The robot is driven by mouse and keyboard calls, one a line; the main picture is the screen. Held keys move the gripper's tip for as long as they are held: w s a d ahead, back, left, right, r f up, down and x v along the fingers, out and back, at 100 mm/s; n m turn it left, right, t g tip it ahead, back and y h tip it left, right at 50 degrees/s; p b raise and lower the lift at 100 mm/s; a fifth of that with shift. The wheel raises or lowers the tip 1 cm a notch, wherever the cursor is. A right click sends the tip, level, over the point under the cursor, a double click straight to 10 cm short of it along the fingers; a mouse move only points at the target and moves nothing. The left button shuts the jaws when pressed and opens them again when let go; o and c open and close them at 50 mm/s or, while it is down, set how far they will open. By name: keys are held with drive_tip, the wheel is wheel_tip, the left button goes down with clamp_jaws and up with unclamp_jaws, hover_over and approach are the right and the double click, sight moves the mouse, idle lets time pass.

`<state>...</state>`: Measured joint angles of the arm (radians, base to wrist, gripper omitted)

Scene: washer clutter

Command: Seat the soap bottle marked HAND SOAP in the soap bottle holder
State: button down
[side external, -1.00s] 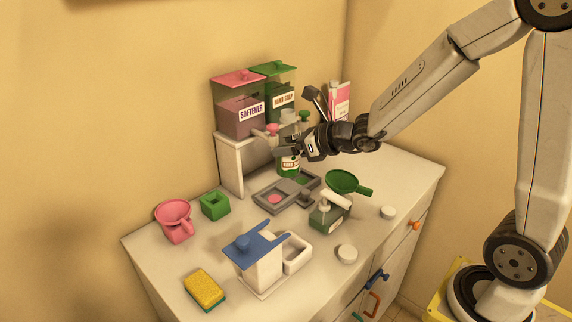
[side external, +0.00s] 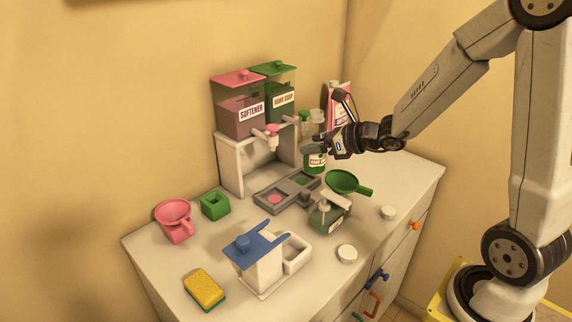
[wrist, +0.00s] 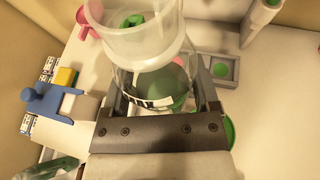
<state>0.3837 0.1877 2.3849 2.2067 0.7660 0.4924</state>
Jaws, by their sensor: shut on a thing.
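My gripper (side external: 328,148) is shut on a clear bottle with green contents and a white label (side external: 317,163). The label text is too small to read fully. The bottle looks upright, right of the dispenser stand; I cannot tell its height over the counter. In the wrist view my gripper (wrist: 160,115) has a finger on either side of the bottle, whose wide clear neck (wrist: 145,45) is near the camera. The grey holder tray (side external: 262,201) lies left of and in front of the bottle, with a pink and a green round spot. It also shows in the wrist view (wrist: 233,84).
A stand (side external: 232,172) carries SOFTENER (side external: 240,118) and HAND SOAP (side external: 281,102) tanks. A pink bottle (side external: 341,108) stands behind my gripper. A green funnel (side external: 343,181) and a pump bottle (side external: 328,216) lie right of the tray. A blue-topped dispenser (side external: 258,265) and a sponge (side external: 204,290) are in front.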

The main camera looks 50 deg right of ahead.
drive_tip(key=s+d+f, duration=0.3)
drive_tip(key=s+d, duration=0.9)
drive_tip(key=shift+s+d+f+m+h, duration=0.15)
drive_tip(key=shift+d+f+m+h, duration=0.25)
drive_tip(key=w+d+f, duration=0.5)
drive_tip(key=w+f, duration=0.4)
drive_tip(key=w, duration=0.3)
drive_tip(key=shift+w+d+f, duration=0.15)
drive_tip(key=shift+d+f, duration=0.05)
drive_tip(key=shift+d, duration=0.15)
